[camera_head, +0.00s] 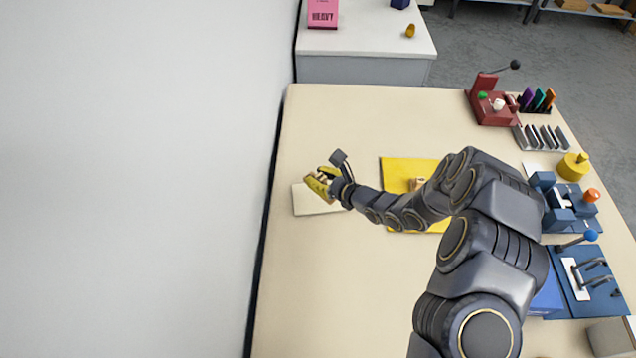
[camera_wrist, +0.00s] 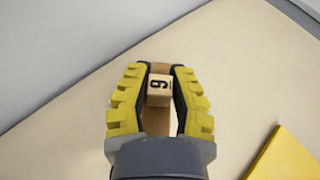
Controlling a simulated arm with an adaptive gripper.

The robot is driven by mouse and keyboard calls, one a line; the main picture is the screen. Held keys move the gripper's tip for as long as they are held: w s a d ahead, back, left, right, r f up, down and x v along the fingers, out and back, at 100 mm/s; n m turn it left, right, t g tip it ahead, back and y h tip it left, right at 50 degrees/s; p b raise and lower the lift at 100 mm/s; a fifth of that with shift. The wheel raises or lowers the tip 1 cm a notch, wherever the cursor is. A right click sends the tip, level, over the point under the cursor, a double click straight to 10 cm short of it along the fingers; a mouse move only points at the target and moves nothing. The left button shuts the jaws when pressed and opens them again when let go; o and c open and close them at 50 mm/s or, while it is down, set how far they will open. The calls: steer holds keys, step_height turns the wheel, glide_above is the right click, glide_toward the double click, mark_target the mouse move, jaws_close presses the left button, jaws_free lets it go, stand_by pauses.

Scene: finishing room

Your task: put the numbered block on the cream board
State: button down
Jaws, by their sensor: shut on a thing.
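The numbered block (camera_wrist: 159,92) is a small light wooden cube with a dark digit, a 6 or 9, on the face seen in the wrist view. My gripper (camera_head: 319,183) has yellow ridged fingers and is shut on this block; the fingers flank it in the wrist view (camera_wrist: 160,88). In the head view the block is mostly hidden by the fingers. The cream board (camera_head: 312,205) is a thin pale rectangle near the table's left edge, and my gripper is over its upper right part. I cannot tell whether the block touches the board.
A yellow board (camera_head: 402,166) lies to the right, partly behind my arm, with a small wooden piece (camera_head: 417,184) on it. A red fixture (camera_head: 492,104), blue fixtures (camera_head: 577,285) and a yellow knobbed weight (camera_head: 573,167) line the right side. The table (camera_head: 345,120) is clear above the cream board.

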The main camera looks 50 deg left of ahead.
steer(key=shift+w+a+f, duration=0.3)
steer(key=shift+a+f, duration=0.1)
steer(key=shift+f, duration=0.25)
steer(key=shift+w+a+f, duration=0.1)
steer(key=shift+a+f, duration=0.05)
steer(key=shift+f, duration=1.5)
steer(key=c, duration=1)
jaws_free()
steer(key=shift+f, duration=0.1)
steer(key=v, duration=1.2)
